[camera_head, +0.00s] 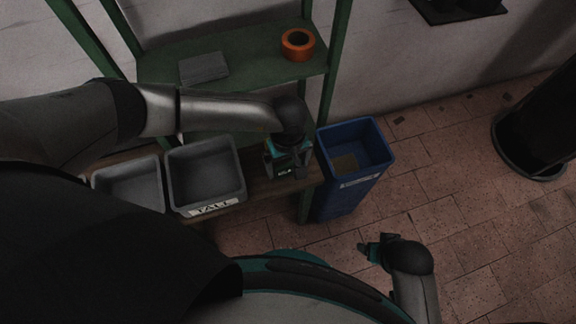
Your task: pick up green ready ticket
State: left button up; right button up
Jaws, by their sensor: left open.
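My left gripper (288,172) is open above the right end of the wooden lower shelf, just right of the grey bin marked "TALL". It points down, and its wrist and dark body cover the shelf right below it. I cannot make out a green ready ticket; the spot under the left gripper is hidden. My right gripper (367,248) is low over the tiled floor, in front of the blue bin and far from the shelf. It is small and dark, and its jaw state is unclear.
A grey bin marked "TALL" (192,211) and another grey bin (131,161) stand on the lower shelf. A blue bin (331,190) stands on the floor right of the rack. Orange tape (298,61) and a grey stack (203,68) lie on the green upper shelf (250,82).

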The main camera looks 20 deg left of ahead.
pick_arm(q)
jog(key=shift+c, duration=0.2)
jog(key=c, duration=1)
jog(key=shift+r, duration=0.15)
